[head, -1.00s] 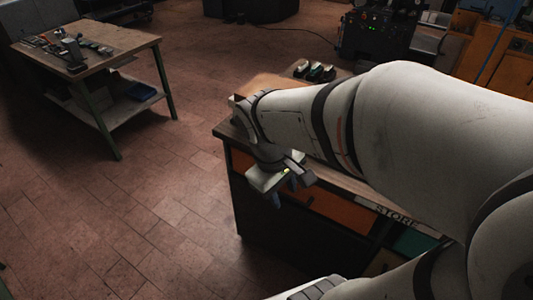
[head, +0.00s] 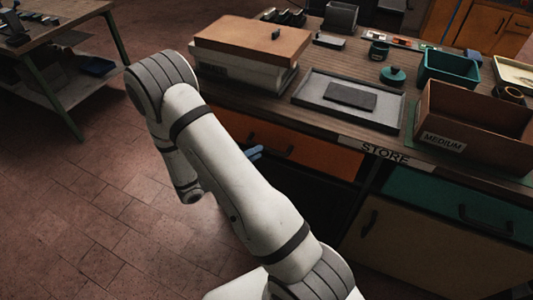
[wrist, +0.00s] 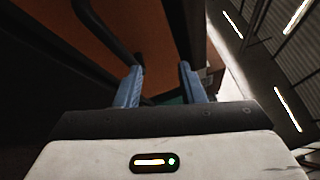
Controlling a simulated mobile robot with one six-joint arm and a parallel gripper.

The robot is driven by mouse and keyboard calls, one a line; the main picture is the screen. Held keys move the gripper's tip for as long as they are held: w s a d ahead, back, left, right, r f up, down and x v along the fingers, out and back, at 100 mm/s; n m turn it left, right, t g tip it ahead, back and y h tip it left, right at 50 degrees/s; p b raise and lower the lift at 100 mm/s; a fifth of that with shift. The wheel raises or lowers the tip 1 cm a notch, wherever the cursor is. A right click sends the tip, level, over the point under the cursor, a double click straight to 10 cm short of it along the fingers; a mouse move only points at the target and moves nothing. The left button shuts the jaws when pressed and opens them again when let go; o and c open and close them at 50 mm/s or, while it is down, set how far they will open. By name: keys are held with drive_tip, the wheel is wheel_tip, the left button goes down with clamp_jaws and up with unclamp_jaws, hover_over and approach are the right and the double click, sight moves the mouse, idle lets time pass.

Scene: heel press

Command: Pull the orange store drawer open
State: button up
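The orange store drawer (head: 325,158) sits under the bench top, left of the STORE label, and looks shut. Its dark bar handle (head: 284,153) is on the left part of the front. My gripper's blue fingertips (head: 254,153) show beside the handle, with the rest of the gripper hidden behind my arm. In the wrist view my gripper (wrist: 160,68) is open, its two blue fingers apart. The dark handle (wrist: 108,35) runs down to near the left fingertip, against the orange front (wrist: 150,30). I cannot tell whether they touch.
The bench top (head: 345,62) carries a grey tray (head: 306,93), a brown MEDIUM bin (head: 470,115) and a teal bin (head: 448,68). A green drawer (head: 435,195) is at right. Open floor (head: 95,210) lies left; another table (head: 60,15) stands beyond.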

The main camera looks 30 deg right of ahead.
sight(265, 148)
wheel_tip(265, 148, down, 5)
drive_tip(key=w+a+n+t, duration=0.1)
drive_tip(key=w+n+t, duration=0.1)
drive_tip(key=n+t, duration=0.25)
drive_tip(key=shift+g, duration=0.45)
drive_tip(key=x, duration=0.7)
drive_tip(key=shift+d+r, duration=0.15)
drive_tip(key=shift+c, duration=0.5)
clamp_jaws()
